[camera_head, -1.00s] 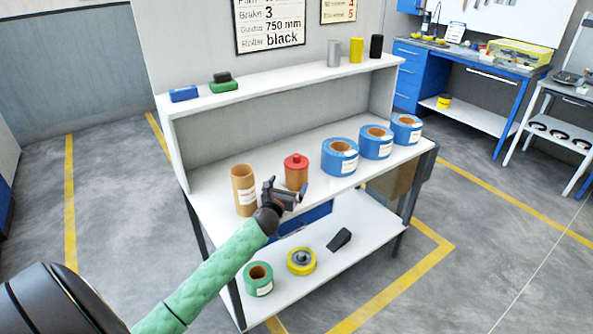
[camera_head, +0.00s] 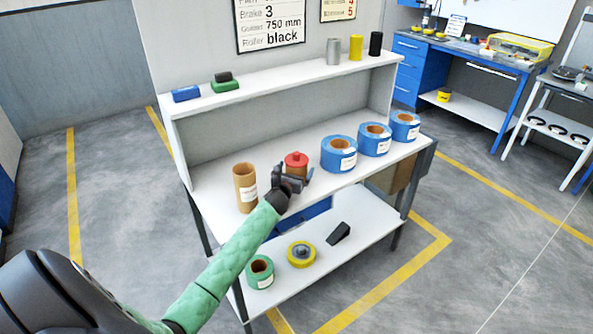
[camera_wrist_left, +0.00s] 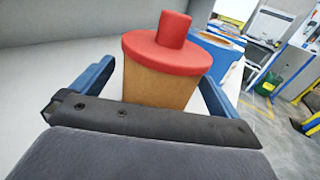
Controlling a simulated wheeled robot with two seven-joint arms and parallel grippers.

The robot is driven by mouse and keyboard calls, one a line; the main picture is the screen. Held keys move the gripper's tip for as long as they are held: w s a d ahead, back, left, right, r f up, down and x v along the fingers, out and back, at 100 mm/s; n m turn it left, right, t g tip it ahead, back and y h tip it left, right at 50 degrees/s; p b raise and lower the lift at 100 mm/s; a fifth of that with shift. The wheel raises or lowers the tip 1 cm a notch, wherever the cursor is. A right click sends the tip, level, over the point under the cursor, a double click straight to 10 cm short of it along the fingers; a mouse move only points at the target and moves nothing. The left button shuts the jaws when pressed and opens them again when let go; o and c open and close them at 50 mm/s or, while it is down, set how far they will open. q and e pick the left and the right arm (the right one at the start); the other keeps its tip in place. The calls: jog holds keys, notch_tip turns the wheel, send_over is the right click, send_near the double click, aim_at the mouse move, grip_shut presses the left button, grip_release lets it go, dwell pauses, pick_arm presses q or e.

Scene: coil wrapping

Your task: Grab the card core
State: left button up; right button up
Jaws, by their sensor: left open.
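A brown card cylinder with a red flanged cap (camera_head: 296,161) stands upright on the bench's middle shelf. In the left wrist view this red-capped cylinder (camera_wrist_left: 158,84) is close ahead, between two blue fingers. My left gripper (camera_head: 293,177) is open in front of it, one finger to each side; I see no clear contact. A taller plain brown card tube (camera_head: 245,188), open at the top with a white label, stands just left of the gripper. I cannot tell from the pictures which of the two is the card core. My right gripper is not in view.
Several blue rolls (camera_head: 339,153) stand in a row to the right on the same bench top (camera_head: 215,202). Below, the lower shelf (camera_head: 340,265) holds a green roll (camera_head: 260,272), a yellow disc (camera_head: 301,254) and a black wedge (camera_head: 339,234). An upper shelf (camera_head: 290,84) runs behind.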

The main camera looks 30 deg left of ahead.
pick_arm(q)
jog(key=c, duration=1)
jog(key=shift+r, duration=0.2)
